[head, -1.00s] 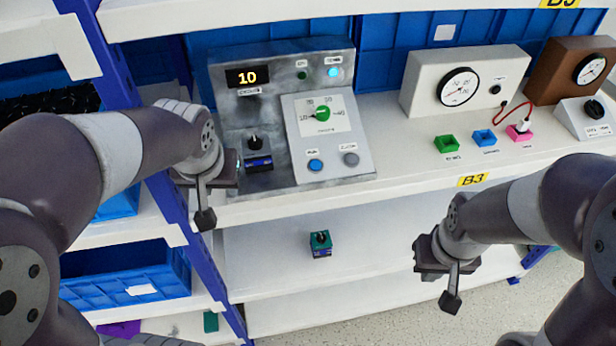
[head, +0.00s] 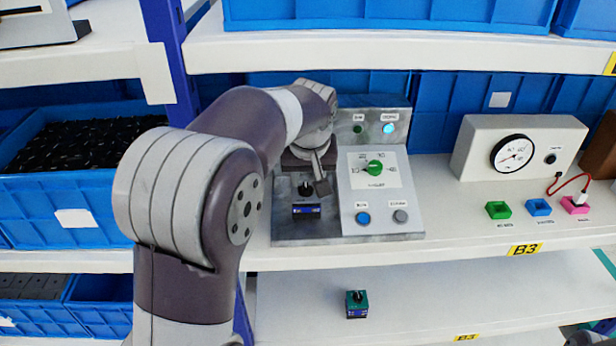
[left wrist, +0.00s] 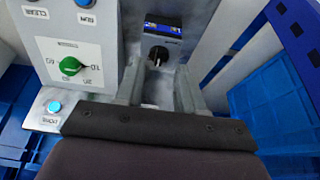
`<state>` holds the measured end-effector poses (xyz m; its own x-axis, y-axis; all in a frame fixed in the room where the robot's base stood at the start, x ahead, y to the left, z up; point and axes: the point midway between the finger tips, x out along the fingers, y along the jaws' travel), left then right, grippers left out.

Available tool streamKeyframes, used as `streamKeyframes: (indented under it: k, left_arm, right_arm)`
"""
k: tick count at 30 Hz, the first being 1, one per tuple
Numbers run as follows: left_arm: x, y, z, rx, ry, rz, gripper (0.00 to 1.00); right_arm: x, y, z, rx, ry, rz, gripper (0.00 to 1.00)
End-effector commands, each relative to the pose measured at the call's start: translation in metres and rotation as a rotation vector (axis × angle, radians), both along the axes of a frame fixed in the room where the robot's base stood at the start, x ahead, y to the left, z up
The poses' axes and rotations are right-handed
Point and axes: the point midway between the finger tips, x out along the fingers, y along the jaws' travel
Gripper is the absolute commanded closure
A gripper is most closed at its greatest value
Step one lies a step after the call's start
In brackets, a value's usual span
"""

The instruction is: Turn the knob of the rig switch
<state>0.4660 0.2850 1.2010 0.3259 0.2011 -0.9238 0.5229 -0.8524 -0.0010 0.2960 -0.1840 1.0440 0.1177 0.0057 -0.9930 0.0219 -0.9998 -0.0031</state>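The grey test rig (head: 408,222) stands on the shelf. At its left is a small switch with a black knob (head: 305,188) and a blue front (head: 306,210). In the left wrist view the black knob (left wrist: 158,53) sits just beyond my fingertips, roughly between them; contact cannot be told. My left gripper (head: 318,182) is open above the rig; its two spread fingers show in the left wrist view (left wrist: 160,75). A green dial knob (head: 375,167) on a white panel points towards 10, also seen in the left wrist view (left wrist: 70,66).
Blue and grey buttons (head: 363,218) lie at the rig's front, and a lit cyan lamp (head: 389,128) at its back. A white gauge box (head: 478,150) and coloured sockets (head: 498,210) stand to the right. A teal switch block (head: 357,303) sits on the lower shelf.

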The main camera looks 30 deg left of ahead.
Motion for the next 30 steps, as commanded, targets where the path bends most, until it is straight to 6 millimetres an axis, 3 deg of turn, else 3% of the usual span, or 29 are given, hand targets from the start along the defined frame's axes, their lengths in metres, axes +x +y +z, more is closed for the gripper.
streamKeyframes:
  k: [1,4,9,19,20,23,30]
  left_arm:
    - [0.007,0.005,-0.002,-0.001,0.006,0.002,0.62]
    - [0.012,0.008,-0.024,-0.001,0.005,0.000,0.62]
    - [0.019,0.012,-0.042,-0.001,0.002,-0.001,0.62]
    - [0.020,0.012,-0.047,0.000,0.000,-0.001,0.62]
    - [0.020,0.012,-0.047,0.000,0.000,-0.001,0.68]
    - [0.020,0.012,-0.047,0.000,0.000,-0.001,1.00]
    - [0.020,0.012,-0.046,0.000,0.000,-0.005,1.00]
  right_arm:
    - [0.000,0.000,0.007,0.000,0.000,0.000,1.00]
    - [0.000,0.000,0.006,0.000,0.000,0.000,1.00]
    - [0.000,0.000,0.008,0.000,0.001,0.000,1.00]
    - [0.000,0.000,0.008,0.000,0.001,0.000,1.00]
    - [0.000,0.000,0.008,0.000,0.000,0.000,1.00]
    - [0.000,0.000,0.008,0.000,0.000,0.000,1.00]
    - [0.000,0.000,0.009,0.000,0.001,0.000,1.00]
